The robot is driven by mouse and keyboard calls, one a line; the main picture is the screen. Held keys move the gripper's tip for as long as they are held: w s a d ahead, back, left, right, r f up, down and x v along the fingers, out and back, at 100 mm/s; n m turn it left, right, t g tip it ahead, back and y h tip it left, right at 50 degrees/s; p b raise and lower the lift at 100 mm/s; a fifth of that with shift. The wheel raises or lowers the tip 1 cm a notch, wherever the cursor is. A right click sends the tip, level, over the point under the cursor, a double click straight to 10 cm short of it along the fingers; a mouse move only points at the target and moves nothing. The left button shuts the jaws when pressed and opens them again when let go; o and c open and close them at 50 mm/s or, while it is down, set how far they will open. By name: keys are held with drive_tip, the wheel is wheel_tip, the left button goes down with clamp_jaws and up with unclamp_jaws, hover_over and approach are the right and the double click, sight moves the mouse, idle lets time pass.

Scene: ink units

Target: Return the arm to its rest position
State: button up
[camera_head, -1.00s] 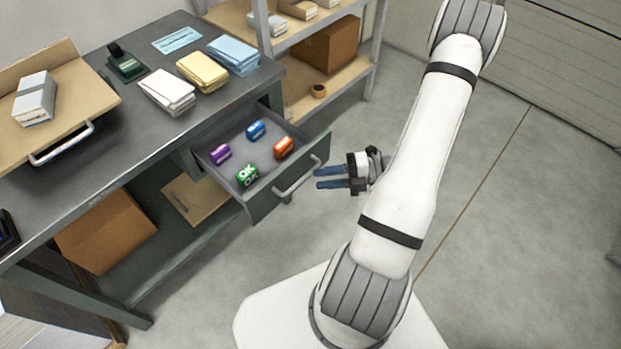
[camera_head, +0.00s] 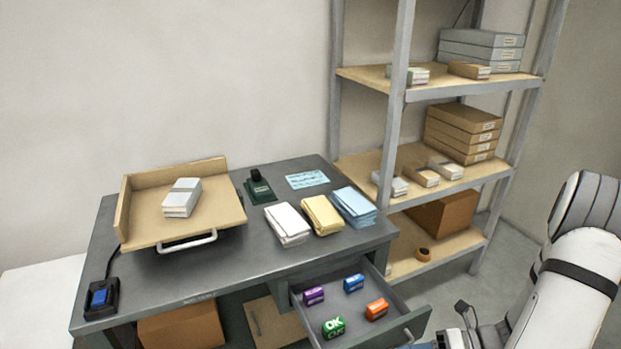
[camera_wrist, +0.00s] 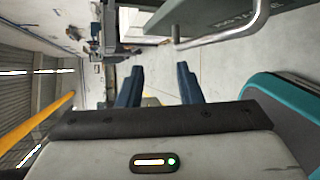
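My arm (camera_head: 582,275) shows at the lower right of the head view. In the wrist view my gripper (camera_wrist: 158,88) has its two dark blue fingers apart, with nothing between them. In the head view it is mostly cut off at the bottom edge, beside the open drawer (camera_head: 405,304). The drawer's metal handle (camera_wrist: 222,38) shows at the upper right of the wrist view, apart from the fingers. The drawer holds a purple ink unit (camera_head: 313,295), a blue one (camera_head: 354,283), an orange one (camera_head: 377,309) and a green one marked OK (camera_head: 334,327).
The grey desk (camera_head: 235,272) carries a wooden tray (camera_head: 225,208), paper stacks (camera_head: 322,215), a dark stamp (camera_head: 259,187) and a small device with a blue top (camera_head: 101,298). Shelving (camera_head: 400,90) with boxes stands behind, at right. Bare floor (camera_head: 475,292) lies between shelving and arm.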

drive_tip(key=s+a+r+n+h+p, duration=0.1)
drive_tip(key=r+n+h, duration=0.3)
drive_tip(key=r+n, duration=0.4)
drive_tip(key=s+a+r+n+h+p, duration=0.2)
drive_tip(key=a+r+n+h, duration=0.2)
drive_tip(key=r+n, duration=0.4)
drive_tip(key=s+a+r+n+h+p, duration=0.2)
drive_tip(key=r+n+h, duration=0.4)
drive_tip(key=n, duration=1.2)
wheel_tip(320, 180, up, 3)
drive_tip(key=shift+a+f+n+t, duration=0.15)
drive_tip(key=shift+a+n+t, duration=0.2)
drive_tip(key=shift+n+t, duration=0.05)
